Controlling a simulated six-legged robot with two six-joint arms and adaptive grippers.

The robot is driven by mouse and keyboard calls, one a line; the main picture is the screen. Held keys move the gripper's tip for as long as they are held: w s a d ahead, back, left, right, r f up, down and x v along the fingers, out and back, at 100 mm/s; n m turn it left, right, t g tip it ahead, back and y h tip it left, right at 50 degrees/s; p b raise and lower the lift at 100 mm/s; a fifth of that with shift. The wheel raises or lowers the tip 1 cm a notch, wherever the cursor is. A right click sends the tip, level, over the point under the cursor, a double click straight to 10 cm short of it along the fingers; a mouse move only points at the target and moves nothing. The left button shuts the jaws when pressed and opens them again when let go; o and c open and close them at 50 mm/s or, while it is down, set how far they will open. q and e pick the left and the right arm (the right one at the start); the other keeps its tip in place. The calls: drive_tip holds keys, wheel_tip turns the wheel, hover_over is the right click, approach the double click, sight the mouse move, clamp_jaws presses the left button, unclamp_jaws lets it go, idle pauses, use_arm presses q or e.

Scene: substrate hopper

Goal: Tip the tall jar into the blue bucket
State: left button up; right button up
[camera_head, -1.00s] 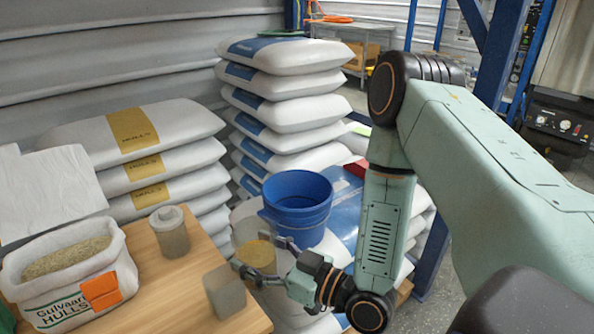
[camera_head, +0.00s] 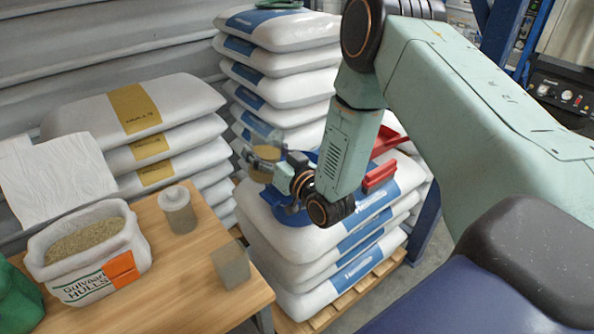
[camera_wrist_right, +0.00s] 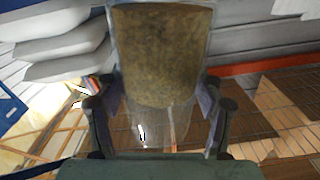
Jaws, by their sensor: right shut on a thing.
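The tall jar (camera_head: 262,172) is clear, with brown material inside. My right gripper (camera_head: 268,163) is shut on it and holds it up at the left of the blue bucket. In the right wrist view the jar (camera_wrist_right: 160,55) stands between my two fingers (camera_wrist_right: 160,118), its brown fill in the upper part of the picture. The blue bucket (camera_head: 290,214) stands on the sack stack, largely hidden behind my right gripper and wrist. I cannot tell how far the jar's mouth is from its rim. My left gripper is out of view.
A wooden table (camera_head: 190,285) holds an open sack of hulls (camera_head: 90,250), a lidded jar (camera_head: 177,208) and a grey block-like container (camera_head: 231,264). Red objects (camera_head: 380,175) lie right of the bucket. A tall sack stack (camera_head: 285,70) rises behind.

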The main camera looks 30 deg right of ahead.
drive_tip(key=a+m, duration=0.1)
drive_tip(key=m+b, duration=0.1)
drive_tip(key=m, duration=0.1)
drive_tip(key=shift+s+a+r, duration=0.15)
drive_tip(key=shift+a+r, duration=0.15)
drive_tip(key=shift+a, duration=0.05)
drive_tip(key=m+b, duration=0.1)
drive_tip(key=m, duration=0.2)
drive_tip(key=shift+a+f+m+b, duration=0.2)
drive_tip(key=shift+f+m+b, duration=0.15)
drive_tip(key=shift+f+m, duration=0.05)
drive_tip(key=shift+a+f+m+b, duration=0.2)
drive_tip(key=shift+m+b, duration=0.3)
drive_tip(key=shift+m, duration=0.5)
drive_tip(key=shift+f+m+b, duration=0.45)
drive_tip(key=shift+m+b, duration=0.35)
drive_tip(key=shift+m, duration=0.3)
drive_tip(key=f+m+b, duration=0.2)
drive_tip(key=m, duration=0.1)
drive_tip(key=shift+d, duration=0.35)
drive_tip(key=m, duration=0.2)
drive_tip(key=d+m+b, duration=0.1)
drive_tip(key=shift+r+m, duration=0.35)
drive_tip(key=shift+m, duration=0.05)
drive_tip(key=shift+d+r+m, duration=0.25)
drive_tip(key=shift+m, duration=0.35)
drive_tip(key=shift+d+r+m, duration=0.2)
drive_tip(key=shift+r+m, duration=0.05)
drive_tip(key=shift+m, duration=0.35)
